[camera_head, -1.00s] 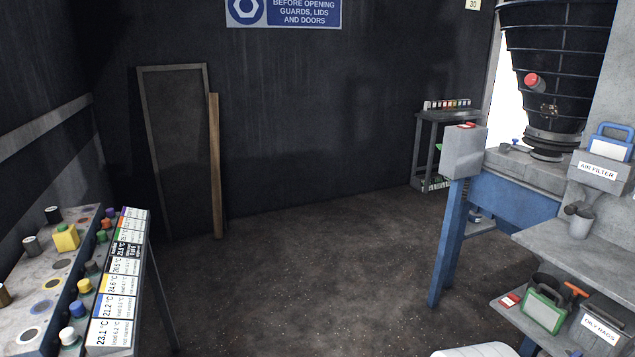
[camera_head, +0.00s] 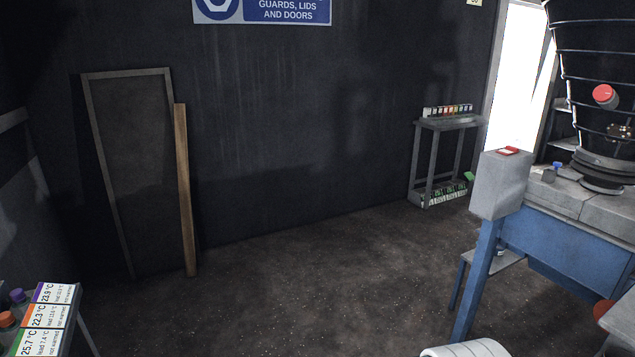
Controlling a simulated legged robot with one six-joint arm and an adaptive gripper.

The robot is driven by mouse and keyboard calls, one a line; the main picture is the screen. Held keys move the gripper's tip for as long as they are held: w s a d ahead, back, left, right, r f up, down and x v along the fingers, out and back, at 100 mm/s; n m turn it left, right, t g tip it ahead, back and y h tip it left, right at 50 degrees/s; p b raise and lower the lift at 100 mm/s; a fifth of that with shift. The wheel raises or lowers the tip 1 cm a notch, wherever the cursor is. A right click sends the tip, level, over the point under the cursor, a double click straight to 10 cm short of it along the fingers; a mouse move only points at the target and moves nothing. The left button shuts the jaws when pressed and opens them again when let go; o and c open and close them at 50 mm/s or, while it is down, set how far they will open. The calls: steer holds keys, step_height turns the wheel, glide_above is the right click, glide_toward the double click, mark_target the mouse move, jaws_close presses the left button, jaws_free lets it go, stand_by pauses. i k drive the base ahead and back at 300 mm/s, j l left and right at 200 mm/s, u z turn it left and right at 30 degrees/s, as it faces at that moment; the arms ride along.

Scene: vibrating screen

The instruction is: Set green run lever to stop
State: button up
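No green run lever can be made out in this view. A grey box (camera_head: 498,186) with a red piece (camera_head: 508,151) on top stands on a blue leg at the right. Next to it is a blue-framed machine (camera_head: 575,235) with a grey top. A black ribbed cone (camera_head: 600,60) rises above it and has a red round knob (camera_head: 605,95) on its side. A small blue-topped item (camera_head: 556,167) sits on the grey top.
A small grey rack (camera_head: 447,124) with labelled items stands against the back wall. A framed panel (camera_head: 130,170) and a wooden plank (camera_head: 183,190) lean there. A labelled temperature stand (camera_head: 50,315) is at the lower left. The middle floor (camera_head: 300,285) is clear.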

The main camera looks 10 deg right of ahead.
mark_target(470, 176)
steer(key=i+j+z, duration=0.1)
steer(key=i+z, duration=0.3)
steer(key=i+j+z, duration=0.25)
steer(key=i+z, duration=0.15)
steer(key=i+j+z, duration=1)
steer(key=i+j, duration=0.25)
steer(key=i+l+u, duration=0.2)
steer(key=i, duration=0.35)
steer(key=i+l+u, duration=0.2)
steer(key=i+l, duration=0.3)
